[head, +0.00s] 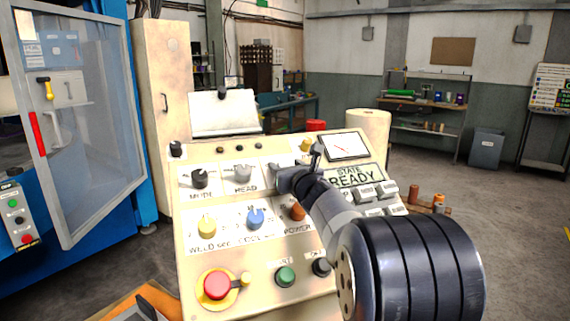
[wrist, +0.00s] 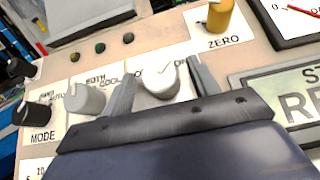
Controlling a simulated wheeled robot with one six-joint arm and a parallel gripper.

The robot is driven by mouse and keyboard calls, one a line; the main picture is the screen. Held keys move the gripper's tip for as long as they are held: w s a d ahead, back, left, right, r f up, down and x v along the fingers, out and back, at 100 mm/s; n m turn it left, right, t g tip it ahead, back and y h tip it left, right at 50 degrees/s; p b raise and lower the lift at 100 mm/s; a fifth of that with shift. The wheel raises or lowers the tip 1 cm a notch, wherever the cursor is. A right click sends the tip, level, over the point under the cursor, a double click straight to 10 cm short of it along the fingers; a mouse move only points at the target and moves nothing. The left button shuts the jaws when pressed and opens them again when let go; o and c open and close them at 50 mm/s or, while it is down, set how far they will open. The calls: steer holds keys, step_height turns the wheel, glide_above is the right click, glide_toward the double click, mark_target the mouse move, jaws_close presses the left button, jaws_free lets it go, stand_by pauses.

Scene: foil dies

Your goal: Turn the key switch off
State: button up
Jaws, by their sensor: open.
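The sloping beige control panel (head: 185,262) stands in front of me in the head view. In the wrist view, a pale round switch (wrist: 160,80) with a raised grip sits on a white label plate, its lettering partly hidden; it appears to be the key switch. My gripper (wrist: 162,66) is open, with one finger on each side of this switch. I cannot tell whether the fingers touch it. In the head view my gripper (head: 296,162) is over the upper middle of the panel and hides most of that switch.
Near it are the black MODE knob (head: 200,178), the grey HEAD knob (head: 242,173) and the yellow ZERO knob (wrist: 213,22). The STATE READY display (head: 355,177) is to the right. A red emergency button (head: 217,285) is low on the panel.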

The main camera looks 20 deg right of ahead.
steer(key=shift+w, duration=0.7)
steer(key=shift+c, duration=0.3)
steer(key=c, duration=0.9)
steer(key=shift+c, duration=0.2)
